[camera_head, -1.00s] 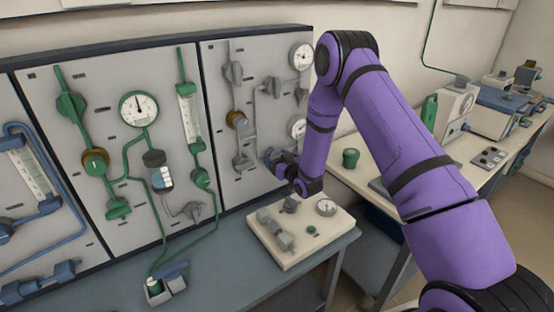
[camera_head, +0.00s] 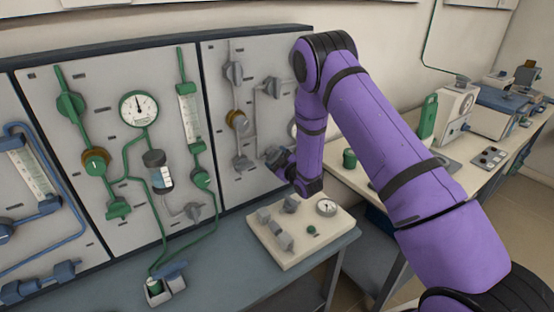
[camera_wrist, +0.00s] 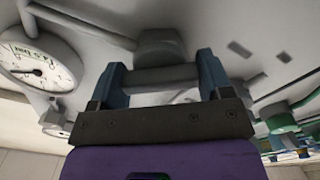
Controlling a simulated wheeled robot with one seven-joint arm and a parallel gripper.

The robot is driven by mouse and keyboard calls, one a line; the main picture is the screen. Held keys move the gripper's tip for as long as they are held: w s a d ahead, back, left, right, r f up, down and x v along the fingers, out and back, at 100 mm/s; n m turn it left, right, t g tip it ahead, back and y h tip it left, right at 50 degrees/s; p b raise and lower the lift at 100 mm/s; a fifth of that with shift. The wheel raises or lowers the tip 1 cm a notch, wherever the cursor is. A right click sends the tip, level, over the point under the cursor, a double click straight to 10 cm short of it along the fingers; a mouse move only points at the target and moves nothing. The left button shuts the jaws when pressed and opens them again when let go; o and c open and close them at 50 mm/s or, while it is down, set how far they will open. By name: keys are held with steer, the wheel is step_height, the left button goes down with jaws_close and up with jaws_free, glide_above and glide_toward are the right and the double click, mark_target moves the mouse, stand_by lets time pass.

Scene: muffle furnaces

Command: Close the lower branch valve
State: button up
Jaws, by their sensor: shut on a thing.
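The grey lower branch valve sits low on the right-hand grey panel (camera_head: 268,125). In the head view my gripper (camera_head: 274,156) covers most of it. In the wrist view the valve's grey bar handle (camera_wrist: 160,79) lies crosswise between the two blue-grey fingers of my gripper (camera_wrist: 160,70), and the rounded valve body (camera_wrist: 160,44) is behind it. My gripper is shut on the handle, one finger at each end. How far the valve is turned cannot be read from these views.
A round gauge (camera_wrist: 38,65) is close by in the wrist view. A cream box with fittings (camera_head: 290,250) stands on the bench below my wrist.

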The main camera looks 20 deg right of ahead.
steer(key=n, duration=0.5)
steer(key=shift+n, duration=2.6)
steer(key=o, duration=0.9)
steer(key=shift+s, duration=0.1)
steer(key=v, duration=1)
steer(key=shift+s+d, duration=0.15)
steer(key=shift+s, duration=0.2)
